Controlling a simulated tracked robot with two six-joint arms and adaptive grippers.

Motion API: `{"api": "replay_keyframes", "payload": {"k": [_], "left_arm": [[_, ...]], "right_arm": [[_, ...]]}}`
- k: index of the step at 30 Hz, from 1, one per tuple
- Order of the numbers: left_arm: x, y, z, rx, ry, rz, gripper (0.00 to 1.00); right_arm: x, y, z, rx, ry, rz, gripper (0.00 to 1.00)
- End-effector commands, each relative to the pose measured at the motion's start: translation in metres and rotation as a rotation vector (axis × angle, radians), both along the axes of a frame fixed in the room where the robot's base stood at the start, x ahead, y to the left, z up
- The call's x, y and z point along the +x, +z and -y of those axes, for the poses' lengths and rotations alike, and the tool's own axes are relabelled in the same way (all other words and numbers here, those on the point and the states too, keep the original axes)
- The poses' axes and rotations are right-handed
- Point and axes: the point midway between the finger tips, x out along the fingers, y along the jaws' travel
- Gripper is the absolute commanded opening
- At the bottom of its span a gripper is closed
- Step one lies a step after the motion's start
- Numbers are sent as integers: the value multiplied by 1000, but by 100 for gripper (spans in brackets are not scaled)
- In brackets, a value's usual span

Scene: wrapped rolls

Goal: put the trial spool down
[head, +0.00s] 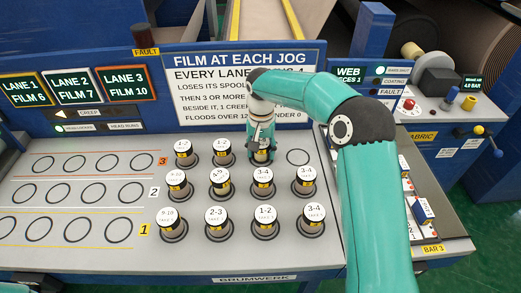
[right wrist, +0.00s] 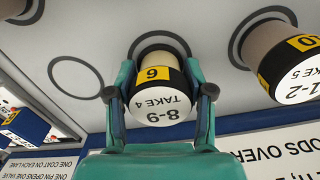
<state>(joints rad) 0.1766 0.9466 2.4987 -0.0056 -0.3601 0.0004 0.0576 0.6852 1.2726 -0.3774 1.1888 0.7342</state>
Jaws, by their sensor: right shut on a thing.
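My right gripper (head: 260,138) points down at the third place of row 3 on the grey board. It is shut on a pale spool (head: 262,154) with a dark band and a yellow tag. My left gripper is not in view.
Spools stand close by: one to its left (head: 222,153) and one in front (head: 263,183). An empty ring (head: 298,157) lies to its right. Empty rings (head: 81,192) fill the board's left half. A sign panel (head: 205,85) rises behind.

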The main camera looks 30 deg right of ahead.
Motion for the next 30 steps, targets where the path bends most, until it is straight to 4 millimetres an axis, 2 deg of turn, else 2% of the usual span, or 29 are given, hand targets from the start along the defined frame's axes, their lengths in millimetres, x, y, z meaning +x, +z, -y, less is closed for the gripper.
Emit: {"api": "replay_keyframes", "payload": {"k": [5,6,10,22,26,30], "left_arm": [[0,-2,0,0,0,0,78],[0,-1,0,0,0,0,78],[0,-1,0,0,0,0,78],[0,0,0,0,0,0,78],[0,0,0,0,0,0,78],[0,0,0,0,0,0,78]], "right_arm": [[0,-2,0,0,0,0,14],[0,-2,0,0,0,0,57],[0,-1,0,0,1,0,77],[1,4,-1,0,1,1,77],[1,18,-1,0,1,4,77],[2,44,-1,1,2,4,77]]}}
